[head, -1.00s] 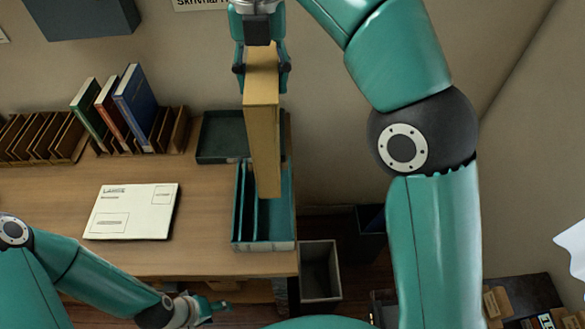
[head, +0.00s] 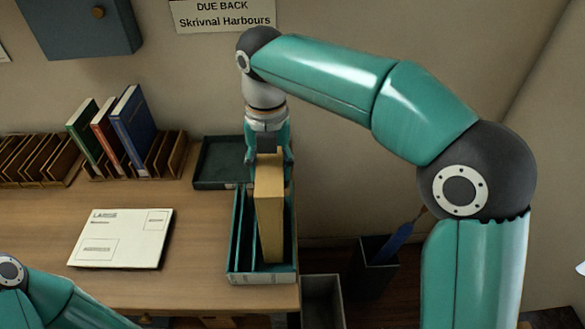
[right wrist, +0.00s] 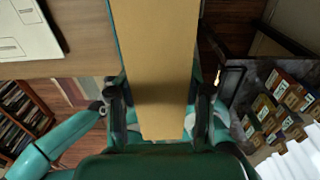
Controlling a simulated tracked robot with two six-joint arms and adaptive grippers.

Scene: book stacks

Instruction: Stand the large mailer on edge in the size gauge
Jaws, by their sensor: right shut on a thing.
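My right gripper (head: 268,158) points down and is shut on the top of a tan mailer (head: 270,215). The mailer is upright on edge, its lower part inside the wide right compartment of the green slotted size gauge (head: 262,278). I cannot tell whether its bottom touches the floor of the gauge. In the right wrist view the tan mailer (right wrist: 155,60) runs between the fingers. A white mailer (head: 122,239) printed "LARGE" lies flat on the desk, left of the gauge. My left forearm shows at the lower left; its gripper is out of frame.
The wooden desk (head: 195,235) has free room between the white mailer and gauge. A dark green tray (head: 218,182) lies behind the gauge. Books (head: 135,125) stand in a wooden rack at the back left. A grey bin (head: 322,300) stands beside the desk.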

